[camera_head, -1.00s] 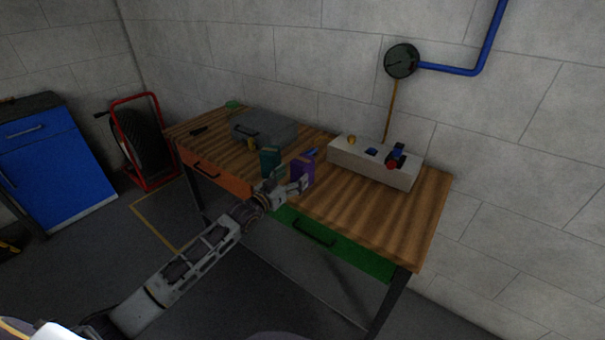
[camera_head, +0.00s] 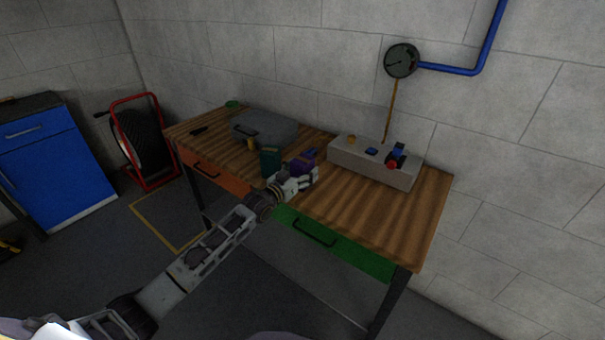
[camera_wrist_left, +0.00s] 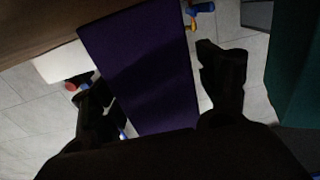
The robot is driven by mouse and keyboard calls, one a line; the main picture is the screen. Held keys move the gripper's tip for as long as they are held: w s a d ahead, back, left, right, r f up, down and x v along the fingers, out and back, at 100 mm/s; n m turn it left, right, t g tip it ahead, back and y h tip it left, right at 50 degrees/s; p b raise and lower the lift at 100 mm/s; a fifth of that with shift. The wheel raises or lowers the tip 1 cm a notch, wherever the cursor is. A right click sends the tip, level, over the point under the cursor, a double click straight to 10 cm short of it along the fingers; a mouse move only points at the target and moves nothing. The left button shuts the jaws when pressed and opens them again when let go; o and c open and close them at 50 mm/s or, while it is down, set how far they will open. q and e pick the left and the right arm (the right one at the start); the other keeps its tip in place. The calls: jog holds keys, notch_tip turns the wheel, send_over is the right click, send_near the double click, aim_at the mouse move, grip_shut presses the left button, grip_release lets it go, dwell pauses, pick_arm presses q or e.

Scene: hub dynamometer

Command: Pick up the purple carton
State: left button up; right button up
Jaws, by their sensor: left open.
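The purple carton (camera_head: 303,160) stands near the front edge of the wooden workbench, its lower part hidden behind my left gripper (camera_head: 308,177). In the left wrist view the purple carton (camera_wrist_left: 145,70) fills the space between the two dark fingers of my left gripper (camera_wrist_left: 150,65). The fingers are open, one on each side of the carton. A gap shows at the right finger; whether the left finger touches is too dark to tell. My right gripper is not in view.
A teal carton (camera_head: 270,161) stands just left of the purple one, and close to the right finger in the left wrist view (camera_wrist_left: 295,75). Behind are a grey case (camera_head: 265,127) and a pale control box (camera_head: 372,163). The bench's right front (camera_head: 400,215) is clear.

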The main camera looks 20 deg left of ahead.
aim_at(302, 159)
pick_arm(q)
jog(key=shift+c, duration=0.4)
jog(key=c, duration=1.1)
pick_arm(e)
jog(key=shift+s, duration=0.1)
pick_arm(q)
jog(key=shift+r, duration=0.1)
